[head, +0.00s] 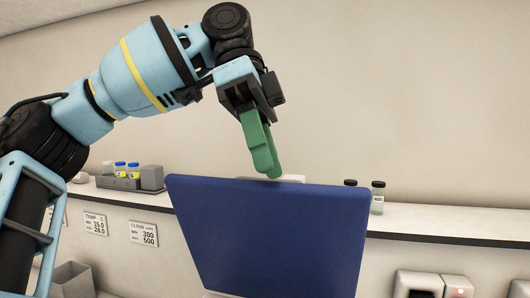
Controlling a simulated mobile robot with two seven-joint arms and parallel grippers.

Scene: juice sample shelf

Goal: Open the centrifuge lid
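A large dark blue panel (268,238), which looks like the centrifuge lid, stands raised and nearly upright in the lower middle of the head view. The centrifuge body and whatever lies below the panel are out of the frame or hidden. My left gripper (270,168) has green fingers pointing down at the panel's top edge. The fingertips are at or just behind that edge; I cannot tell whether they touch it. My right gripper is not in view.
A shelf (455,222) runs along the wall behind the panel. A grey rack (120,183) with vials stands on it at the left, and a dark-capped jar (378,198) at the right. A grey bin (73,279) is at lower left. The wall area above is free.

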